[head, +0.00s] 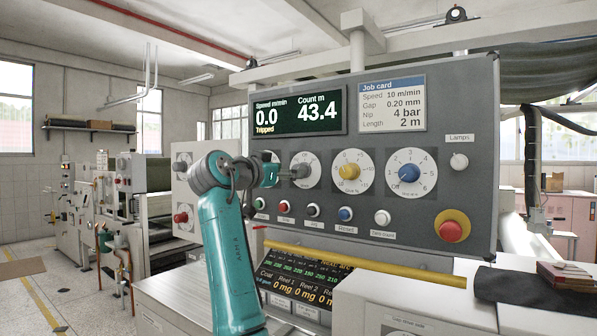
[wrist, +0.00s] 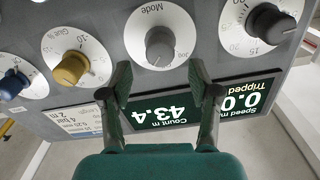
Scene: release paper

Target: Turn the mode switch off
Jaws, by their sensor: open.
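The mode switch is a grey knob on a white round dial, marked "Mode" and "Jog", in the upper middle of the wrist view (wrist: 160,46), which is upside down. In the head view its white dial (head: 309,181) is partly covered by my gripper (head: 300,171). In the wrist view my gripper (wrist: 160,78) is open, with one dark finger on either side below the knob. The fingers appear short of the knob and hold nothing. I cannot read which mark the knob points to.
The grey panel (head: 470,110) also carries a yellow glue knob (head: 349,171), a blue knob (head: 409,173), a speed knob (wrist: 270,24), several small buttons and a red stop button (head: 451,230). The display (head: 298,112) reads 0.0, Tripped, 43.4. A yellow rail (head: 365,265) runs below.

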